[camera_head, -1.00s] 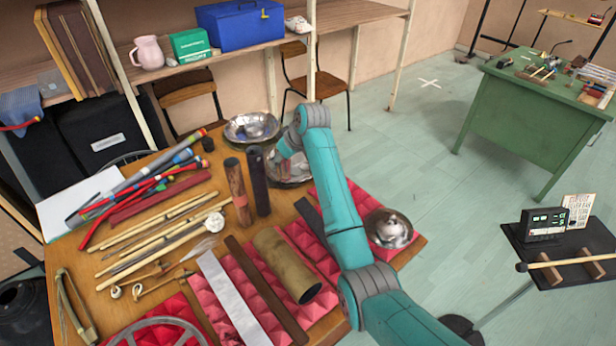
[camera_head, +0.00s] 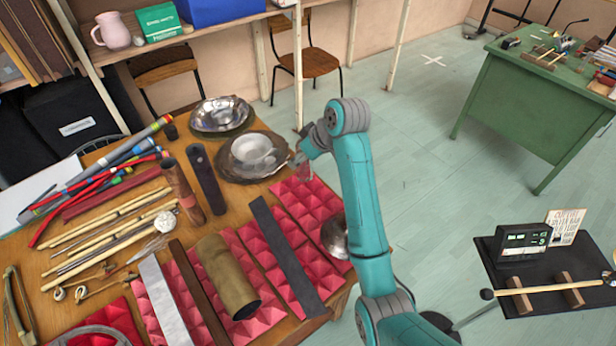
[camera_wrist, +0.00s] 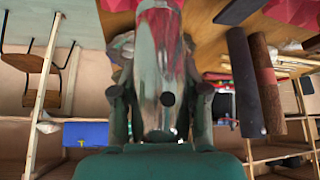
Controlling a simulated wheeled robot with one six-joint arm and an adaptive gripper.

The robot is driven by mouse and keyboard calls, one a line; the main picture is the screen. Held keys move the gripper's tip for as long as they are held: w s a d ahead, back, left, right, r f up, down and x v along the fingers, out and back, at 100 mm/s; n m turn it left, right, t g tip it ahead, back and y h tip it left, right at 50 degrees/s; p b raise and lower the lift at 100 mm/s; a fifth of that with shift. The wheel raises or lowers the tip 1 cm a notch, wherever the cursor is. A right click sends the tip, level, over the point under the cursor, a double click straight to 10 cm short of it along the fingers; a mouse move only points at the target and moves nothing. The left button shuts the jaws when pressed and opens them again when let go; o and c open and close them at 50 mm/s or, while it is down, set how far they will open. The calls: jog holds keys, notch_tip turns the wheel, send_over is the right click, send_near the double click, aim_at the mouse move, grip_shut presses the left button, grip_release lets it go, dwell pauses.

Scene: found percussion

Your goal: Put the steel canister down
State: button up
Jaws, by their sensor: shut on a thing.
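The steel canister (camera_wrist: 158,60) is a shiny, mirror-like cylinder. In the wrist view it stands between the two fingers of my gripper (camera_wrist: 160,108), which are shut on it. In the head view my gripper (camera_head: 303,163) is just right of the dark round dish, near the far edge of the red foam mats. The canister there is small and mostly hidden by the gripper, and I cannot tell whether its base touches anything.
The dark dish (camera_head: 226,170) holds a pale bowl (camera_head: 252,151); a silver bowl (camera_head: 220,113) stands behind it. A steel bowl (camera_head: 334,238) sits right, partly behind my arm. Red foam (camera_head: 306,204) lies in front.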

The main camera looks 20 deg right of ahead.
aim_at(301, 174)
jog(key=shift+f, duration=3.45)
jog(key=o, duration=1.2)
jog(key=shift+f, duration=0.1)
jog(key=shift+c, duration=0.2)
jog(key=v, duration=1.2)
jog(key=shift+a, duration=0.1)
